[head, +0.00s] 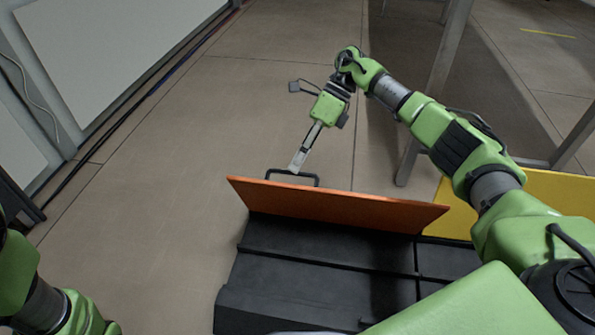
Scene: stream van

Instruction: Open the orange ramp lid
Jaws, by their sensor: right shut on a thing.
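The orange ramp lid (335,205) stands raised on edge at the far side of a black ramp (310,250), tilted up from it. A dark handle (292,175) sticks out from the lid's far side. My right gripper (297,165) reaches over from the right and is shut on the handle. The contact of the fingertips is small in the picture. My left arm shows only in part at the lower left, and its gripper is out of view.
A yellow panel (555,200) stands at the right, behind my right arm. Metal legs (437,90) stand at the upper right. A white panel wall (110,45) and dark cables run along the left. The floor (190,150) beyond the lid is clear.

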